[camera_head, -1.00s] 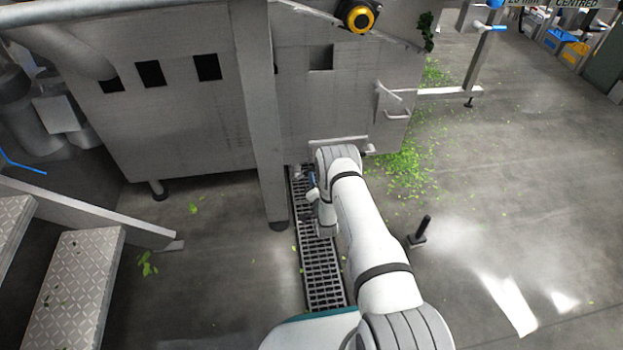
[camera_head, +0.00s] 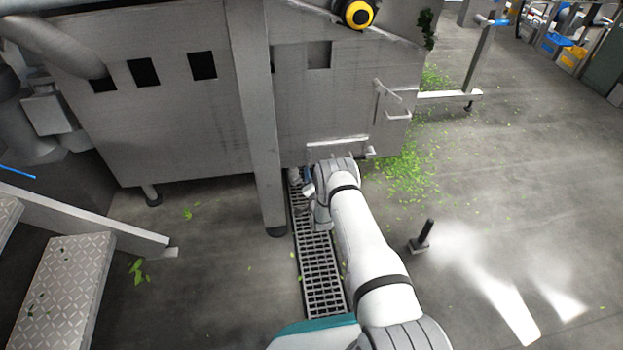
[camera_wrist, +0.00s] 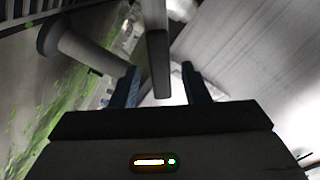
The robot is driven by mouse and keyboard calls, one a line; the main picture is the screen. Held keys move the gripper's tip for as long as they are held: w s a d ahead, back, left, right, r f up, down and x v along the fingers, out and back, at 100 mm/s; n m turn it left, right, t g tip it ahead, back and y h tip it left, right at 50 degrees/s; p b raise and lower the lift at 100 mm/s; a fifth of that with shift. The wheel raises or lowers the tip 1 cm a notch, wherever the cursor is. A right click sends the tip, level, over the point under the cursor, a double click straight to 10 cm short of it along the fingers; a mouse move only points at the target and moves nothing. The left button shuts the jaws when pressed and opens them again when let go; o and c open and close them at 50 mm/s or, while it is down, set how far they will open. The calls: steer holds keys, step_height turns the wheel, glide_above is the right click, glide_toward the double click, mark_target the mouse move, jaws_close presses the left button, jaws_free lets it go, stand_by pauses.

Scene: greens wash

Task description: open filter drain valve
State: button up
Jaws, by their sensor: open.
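In the wrist view my gripper (camera_wrist: 158,80) is open, its two dark blue fingers apart. A flat grey bar (camera_wrist: 154,35) runs down from the top of that view and its end shows between the fingers. It looks like a valve lever, but I cannot tell for sure, nor whether the fingers touch it. In the head view my white arm reaches low under the grey steel machine (camera_head: 180,120), above the floor drain. The wrist hides most of the gripper and the valve area there.
A slotted floor drain (camera_head: 321,280) runs under my arm. A machine post (camera_head: 262,130) stands just left of it. A black upright pedal-like post (camera_head: 424,236) stands to the right. Green leaf scraps (camera_head: 405,175) litter the floor. Chequered steps (camera_head: 65,295) are at lower left. Open floor lies right.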

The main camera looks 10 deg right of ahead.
jaws_close()
stand_by(0.3)
steer(key=shift+r, duration=0.1)
